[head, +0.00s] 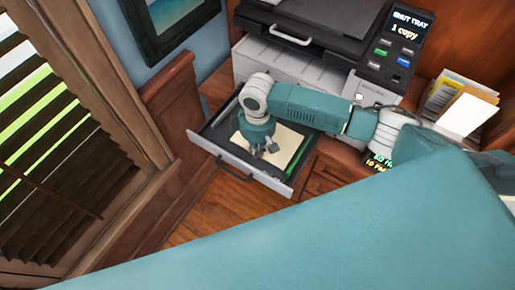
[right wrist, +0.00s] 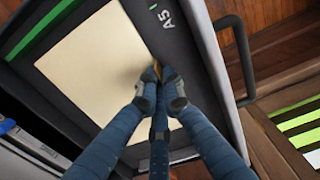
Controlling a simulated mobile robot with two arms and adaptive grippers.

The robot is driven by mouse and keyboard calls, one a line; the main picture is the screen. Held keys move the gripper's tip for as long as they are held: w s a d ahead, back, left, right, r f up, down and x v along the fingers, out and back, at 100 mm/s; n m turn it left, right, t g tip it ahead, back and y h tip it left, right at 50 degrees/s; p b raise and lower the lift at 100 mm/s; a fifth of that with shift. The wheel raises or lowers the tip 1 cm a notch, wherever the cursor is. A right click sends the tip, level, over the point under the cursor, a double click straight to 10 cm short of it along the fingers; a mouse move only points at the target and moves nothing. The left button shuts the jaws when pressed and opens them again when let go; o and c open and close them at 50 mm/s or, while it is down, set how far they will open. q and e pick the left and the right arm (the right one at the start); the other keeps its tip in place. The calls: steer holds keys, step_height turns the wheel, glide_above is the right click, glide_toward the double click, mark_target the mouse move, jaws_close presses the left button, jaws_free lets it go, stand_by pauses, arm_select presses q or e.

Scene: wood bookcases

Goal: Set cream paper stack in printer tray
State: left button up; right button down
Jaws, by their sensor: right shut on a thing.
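The cream paper stack (head: 285,142) lies flat within the open printer tray (head: 222,154), which is pulled out below the printer (head: 300,50). In the right wrist view the stack (right wrist: 95,65) is beside a white "A5" mark on the dark tray floor (right wrist: 192,62). My right gripper (head: 262,151) reaches down over the tray. In the right wrist view its fingers (right wrist: 160,88) are closed on the stack's edge near the A5 mark and hide that part. I cannot tell whether the stack rests fully on the tray floor. My left gripper is not in view.
Green guide strips (right wrist: 45,25) run along the tray floor. The tray's front handle (head: 238,176) faces the wood floor. A paper holder (head: 455,100) stands right of the printer.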

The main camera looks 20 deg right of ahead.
steer(key=shift+f, duration=0.1)
steer(key=c, duration=1.9)
jaws_free()
step_height(320, 180, up, 12)
steer(key=shift+r+b, duration=0.15)
steer(key=shift+b, duration=0.4)
